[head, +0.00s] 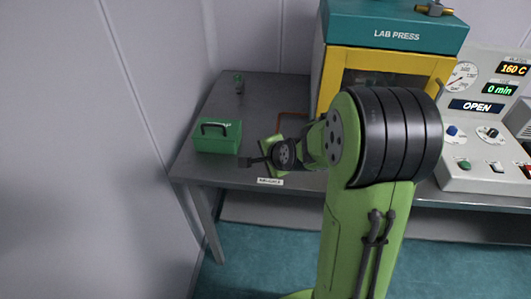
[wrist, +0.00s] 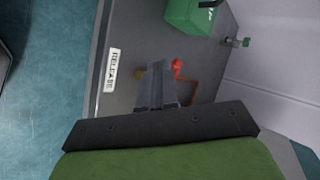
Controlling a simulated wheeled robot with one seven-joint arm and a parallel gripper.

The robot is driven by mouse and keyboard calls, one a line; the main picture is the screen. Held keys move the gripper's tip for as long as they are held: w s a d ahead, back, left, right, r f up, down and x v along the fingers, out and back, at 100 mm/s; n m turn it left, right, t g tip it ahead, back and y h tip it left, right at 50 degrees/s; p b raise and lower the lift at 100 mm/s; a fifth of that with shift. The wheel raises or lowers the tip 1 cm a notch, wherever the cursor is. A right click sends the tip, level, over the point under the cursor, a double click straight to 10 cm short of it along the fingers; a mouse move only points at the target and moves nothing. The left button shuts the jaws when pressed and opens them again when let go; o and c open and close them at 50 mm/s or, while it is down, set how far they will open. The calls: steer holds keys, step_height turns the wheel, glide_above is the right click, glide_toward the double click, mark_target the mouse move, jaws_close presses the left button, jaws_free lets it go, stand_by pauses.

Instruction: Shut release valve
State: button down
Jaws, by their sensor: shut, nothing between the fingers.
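The release valve shows in the wrist view as a small red handle (wrist: 177,67), just beyond and to the right of my fingertips. A reddish pipe (wrist: 193,92) runs near it. The valve is hidden behind my arm in the head view. Its white RELEASE label (wrist: 112,69) lies on the bench's front edge, and the label also shows in the head view (head: 270,181). My gripper (wrist: 158,68) is shut and empty, its fingers together over the bench beside the red handle. I cannot tell whether they touch it. In the head view my gripper (head: 247,162) points left.
A green box (head: 218,138) with a dark handle stands left of my gripper on the grey bench (head: 215,105). A small green-topped fitting (head: 239,84) is behind it. The lab press (head: 392,35) and a control panel (head: 485,130) reading OPEN and 160 C are right.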

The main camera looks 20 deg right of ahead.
steer(key=shift+s+a+r, duration=0.35)
steer(key=shift+s+r, duration=0.2)
steer(key=shift+s+a+r, duration=0.3)
steer(key=shift+s+r, duration=0.2)
steer(key=shift+r, duration=0.05)
